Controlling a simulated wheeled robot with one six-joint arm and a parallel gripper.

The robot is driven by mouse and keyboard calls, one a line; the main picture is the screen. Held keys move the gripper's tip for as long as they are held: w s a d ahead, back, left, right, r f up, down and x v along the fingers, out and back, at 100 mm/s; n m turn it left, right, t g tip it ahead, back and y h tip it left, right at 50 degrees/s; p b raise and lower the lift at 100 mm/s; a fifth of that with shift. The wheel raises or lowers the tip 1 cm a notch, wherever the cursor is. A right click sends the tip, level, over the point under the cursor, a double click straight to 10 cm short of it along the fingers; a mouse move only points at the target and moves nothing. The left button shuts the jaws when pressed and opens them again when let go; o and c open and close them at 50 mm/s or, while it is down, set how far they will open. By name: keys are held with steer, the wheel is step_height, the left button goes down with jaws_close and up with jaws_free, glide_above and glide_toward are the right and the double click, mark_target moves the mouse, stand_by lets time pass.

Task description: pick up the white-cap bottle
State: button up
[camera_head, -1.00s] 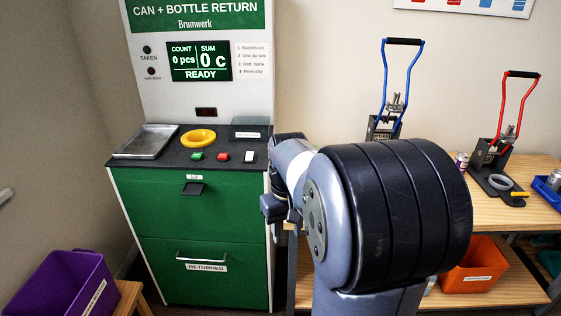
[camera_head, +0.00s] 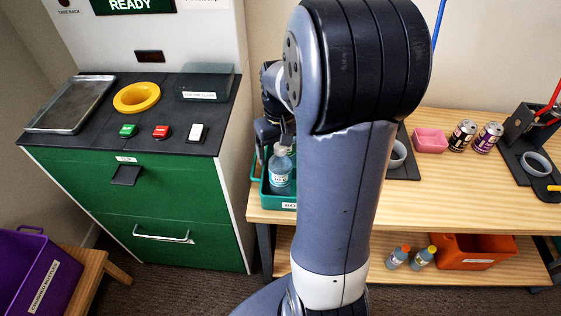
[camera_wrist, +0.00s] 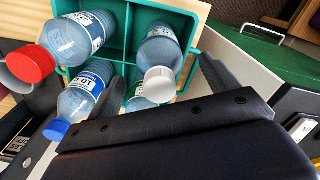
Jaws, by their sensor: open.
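The white-cap bottle (camera_wrist: 159,50) is a clear bluish bottle with a label, standing in a teal crate (camera_wrist: 197,52) in the wrist view. Its white cap points toward the camera. In the head view, a bottle with a pale cap (camera_head: 281,172) shows in the crate (camera_head: 265,197), partly behind my arm; it looks like the same one. My gripper (camera_head: 271,138) is open, just above and behind that bottle, partly hidden by my arm. In the wrist view, a red-cap bottle (camera_wrist: 82,36) and a blue-cap bottle (camera_wrist: 87,86) share the crate, with another bottle mostly hidden.
The green return machine (camera_head: 170,195) stands close left of the crate, with a yellow ring (camera_head: 137,97) and buttons on top. A pink bin (camera_head: 430,140) and two cans (camera_head: 462,136) are right of my arm. An orange bin (camera_head: 475,263) is on the lower shelf.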

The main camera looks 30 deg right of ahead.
mark_target(280, 159)
step_height(280, 159, down, 4)
steer(key=shift+f, duration=0.1)
steer(key=c, duration=1.1)
